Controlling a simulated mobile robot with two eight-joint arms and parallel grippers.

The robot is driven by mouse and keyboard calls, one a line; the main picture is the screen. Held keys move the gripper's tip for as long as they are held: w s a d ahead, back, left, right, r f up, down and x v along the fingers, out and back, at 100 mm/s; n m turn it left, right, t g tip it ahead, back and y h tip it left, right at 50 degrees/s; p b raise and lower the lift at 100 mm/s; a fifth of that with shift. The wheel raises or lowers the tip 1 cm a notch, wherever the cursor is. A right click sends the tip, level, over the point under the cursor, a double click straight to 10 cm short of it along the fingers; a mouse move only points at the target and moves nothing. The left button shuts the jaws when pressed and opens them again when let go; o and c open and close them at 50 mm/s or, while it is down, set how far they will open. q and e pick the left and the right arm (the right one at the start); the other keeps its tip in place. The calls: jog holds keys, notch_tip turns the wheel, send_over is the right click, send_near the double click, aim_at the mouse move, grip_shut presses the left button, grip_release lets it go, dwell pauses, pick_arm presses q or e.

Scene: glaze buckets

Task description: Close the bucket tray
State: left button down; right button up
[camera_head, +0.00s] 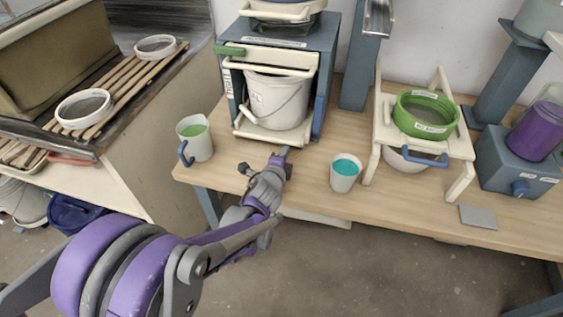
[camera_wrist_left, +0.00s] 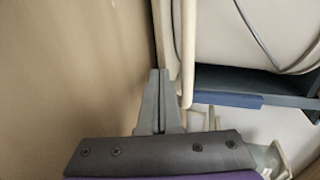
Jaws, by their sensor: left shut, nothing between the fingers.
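The bucket tray (camera_head: 250,131) is a cream frame at the bottom of a blue-grey cabinet (camera_head: 333,50) on the wooden bench. A white bucket (camera_head: 277,101) with a wire handle stands on it, and the tray sticks out a little at the front. My left gripper (camera_head: 283,152) is shut and empty, low over the bench just in front of the tray. In the left wrist view the shut fingertips (camera_wrist_left: 158,72) are beside a cream bar of the tray (camera_wrist_left: 187,60); I cannot tell if they touch. The bucket (camera_wrist_left: 245,30) fills the upper right there. My right gripper is not in view.
A cup of green glaze (camera_head: 194,138) stands left of the tray, and a cup of teal glaze (camera_head: 345,173) stands to the right. A cream stand with a green sieve (camera_head: 425,115) is further right. Bare bench (camera_head: 312,165) lies between the gripper and the teal cup.

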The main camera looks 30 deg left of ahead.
aim_at(290, 137)
pick_arm(q)
jog(key=shift+w+a, duration=0.1)
jog(key=shift+w, duration=0.25)
jog(key=shift+w, duration=0.1)
jog(key=w, duration=0.2)
jog(key=w+a, duration=0.1)
jog(key=w, duration=0.1)
jog(key=shift+w+b, duration=0.1)
jog(key=shift+b, duration=0.25)
jog(key=shift+r, duration=0.1)
